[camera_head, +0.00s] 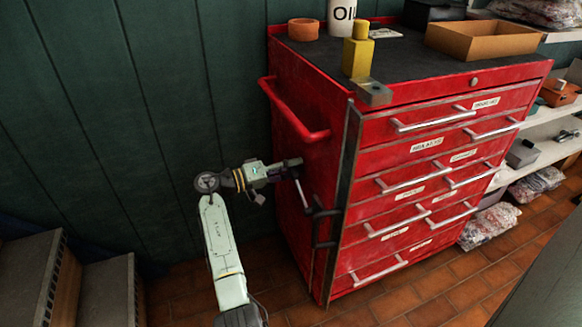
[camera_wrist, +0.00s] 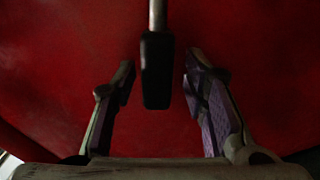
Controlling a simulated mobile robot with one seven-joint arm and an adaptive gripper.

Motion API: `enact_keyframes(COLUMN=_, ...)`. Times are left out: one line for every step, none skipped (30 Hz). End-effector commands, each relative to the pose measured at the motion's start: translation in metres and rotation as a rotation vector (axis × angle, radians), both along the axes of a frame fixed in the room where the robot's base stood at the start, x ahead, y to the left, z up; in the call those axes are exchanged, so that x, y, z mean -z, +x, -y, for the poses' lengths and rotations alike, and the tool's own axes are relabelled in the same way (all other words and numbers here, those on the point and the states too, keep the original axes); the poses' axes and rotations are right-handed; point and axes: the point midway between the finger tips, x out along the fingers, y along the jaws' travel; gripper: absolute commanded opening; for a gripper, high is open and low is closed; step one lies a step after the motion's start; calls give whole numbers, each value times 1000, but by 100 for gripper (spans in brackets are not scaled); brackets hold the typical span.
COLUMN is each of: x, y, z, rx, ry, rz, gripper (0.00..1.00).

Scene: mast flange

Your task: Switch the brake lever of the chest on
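The red tool chest (camera_head: 345,165) stands against the green wall. Its brake lever (camera_head: 303,196) is a thin metal rod on the chest's left side, low near the dark bracket at the front edge. In the wrist view the lever's black grip (camera_wrist: 157,75) points toward me on its metal rod. My gripper (camera_head: 288,167) is at the upper end of the lever. In the wrist view my gripper (camera_wrist: 160,68) is open, one finger on each side of the black grip. Gaps show between the grip and both fingers. In the head view the grip is mostly hidden by my gripper.
A red push handle (camera_head: 293,112) juts from the chest's left side above my gripper. Grey steps (camera_head: 105,290) are at lower left. Shelves (camera_head: 550,120) are at right.

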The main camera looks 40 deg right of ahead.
Motion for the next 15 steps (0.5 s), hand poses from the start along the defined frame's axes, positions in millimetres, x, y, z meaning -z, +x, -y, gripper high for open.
enact_keyframes(x=0, y=0, z=0, rx=0, ry=0, rz=1, gripper=40)
enact_keyframes(x=0, y=0, z=-1, rx=0, ry=0, rz=1, gripper=40)
enact_keyframes(x=0, y=1, z=-4, rx=-1, ry=-1, rz=1, gripper=40)
enact_keyframes(x=0, y=2, z=-6, rx=-1, ry=-1, rz=1, gripper=40)
enact_keyframes(x=0, y=3, z=-9, rx=-2, ry=-1, rz=1, gripper=40)
enact_keyframes(x=0, y=4, z=-15, rx=-3, ry=-1, rz=1, gripper=40)
enact_keyframes(x=0, y=6, z=-20, rx=-4, ry=-1, rz=1, gripper=40)
enact_keyframes(x=0, y=7, z=-25, rx=-3, ry=-1, rz=1, gripper=40)
enact_keyframes(x=0, y=9, z=-33, rx=-4, ry=-1, rz=1, gripper=40)
enact_keyframes(x=0, y=11, z=-40, rx=-5, ry=-2, rz=1, gripper=40)
enact_keyframes(x=0, y=12, z=-46, rx=-4, ry=-1, rz=1, gripper=40)
enact_keyframes(x=0, y=14, z=-55, rx=-4, ry=0, rz=1, gripper=40)
enact_keyframes(x=0, y=16, z=-62, rx=-4, ry=0, rz=1, gripper=40)
enact_keyframes(x=0, y=17, z=-68, rx=-4, ry=0, rz=1, gripper=40)
enact_keyframes(x=0, y=19, z=-76, rx=-4, ry=0, rz=1, gripper=40)
